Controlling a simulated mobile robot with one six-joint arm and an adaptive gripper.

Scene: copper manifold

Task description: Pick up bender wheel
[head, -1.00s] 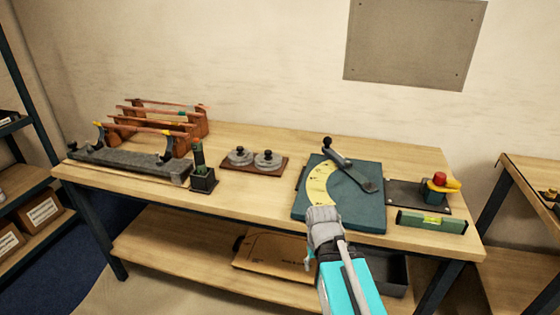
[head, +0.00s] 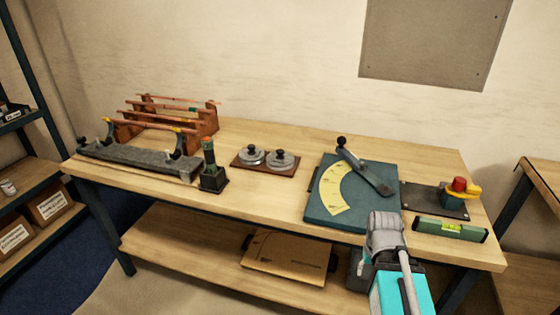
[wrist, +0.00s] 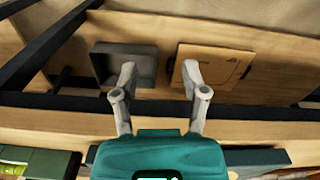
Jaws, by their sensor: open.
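Two grey discs with dark knobs, which look like the bender wheels, the left one (head: 251,155) and the right one (head: 280,160), sit side by side on a brown wooden board (head: 254,168) on the bench. Neither shows in the wrist view. My gripper (wrist: 157,72) is open and empty in the wrist view, with its two grey fingers apart. In the head view my arm is at the bench's front edge, right of and nearer than the wheels; its fingertips are hard to make out there.
A teal bending plate (head: 329,212) with a yellow scale and lever lies right of the wheels. A green level (head: 451,229) lies at the front right. A grey sawing fixture (head: 140,163) and a dark holder (head: 213,182) stand left. A dark bin (wrist: 125,65) is on the lower shelf.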

